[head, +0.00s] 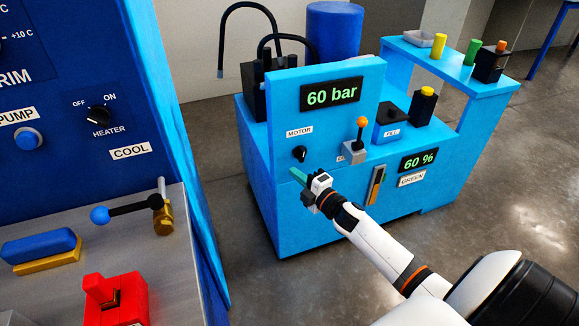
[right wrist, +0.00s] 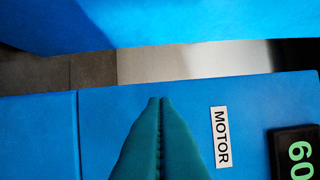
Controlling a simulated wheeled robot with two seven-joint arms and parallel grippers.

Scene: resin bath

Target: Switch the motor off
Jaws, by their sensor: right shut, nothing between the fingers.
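The motor switch is a black round knob (head: 299,154) under the white MOTOR label (head: 299,132) on the blue panel of the press unit. My right gripper (head: 299,176) is shut and empty, its green fingertips just below the knob in the head view. I cannot tell whether they touch the panel. In the right wrist view the shut green fingers (right wrist: 160,102) point along the blue panel, with the MOTOR label (right wrist: 221,137) to their right. The knob does not show there. My left gripper is not in view.
The panel display (head: 332,94) reads 60 bar. An orange-topped lever (head: 360,130) stands right of the knob. A black FILL box (head: 391,122) and a yellow-capped button (head: 425,100) are further right. The blue cabinet (head: 75,110) with its HEATER knob stands at the left. Open floor lies between.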

